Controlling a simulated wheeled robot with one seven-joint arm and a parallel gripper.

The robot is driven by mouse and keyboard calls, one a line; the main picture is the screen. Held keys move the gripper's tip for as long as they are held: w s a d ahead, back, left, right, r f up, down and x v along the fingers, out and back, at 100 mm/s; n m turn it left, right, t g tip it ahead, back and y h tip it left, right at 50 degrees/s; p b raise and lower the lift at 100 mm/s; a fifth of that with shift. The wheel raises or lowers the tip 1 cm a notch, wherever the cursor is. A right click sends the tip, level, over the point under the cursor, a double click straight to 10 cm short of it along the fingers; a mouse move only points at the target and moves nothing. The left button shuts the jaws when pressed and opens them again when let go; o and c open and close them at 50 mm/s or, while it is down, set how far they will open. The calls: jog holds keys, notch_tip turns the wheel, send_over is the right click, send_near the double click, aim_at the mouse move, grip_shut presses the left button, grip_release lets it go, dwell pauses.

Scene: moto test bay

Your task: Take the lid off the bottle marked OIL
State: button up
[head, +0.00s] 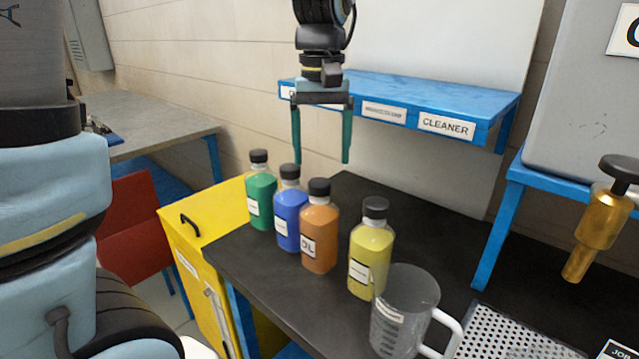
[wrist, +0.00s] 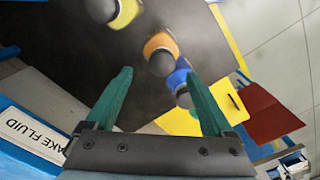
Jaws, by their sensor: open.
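The orange bottle (head: 320,240) stands upright on the black bench top, and its label reads OIL, though the middle letter is hard to make out. Its dark lid (head: 319,187) is on it. In the wrist view the orange bottle (wrist: 157,42) and its lid (wrist: 162,64) show beyond and between my fingers.
A blue bottle (head: 290,215) and a green bottle (head: 261,200) stand left of the orange one. A yellow bottle (head: 370,255) and a clear jug (head: 404,310) stand right. A blue shelf (head: 430,92) with a CLEANER label is behind my gripper. A yellow cabinet (head: 205,225) adjoins the bench.

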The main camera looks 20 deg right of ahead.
aim_at(319, 182)
jog(key=shift+w+a+f+p, duration=0.15)
jog(key=shift+f+p, duration=0.65)
jog(key=shift+f, duration=1.85)
grip_shut()
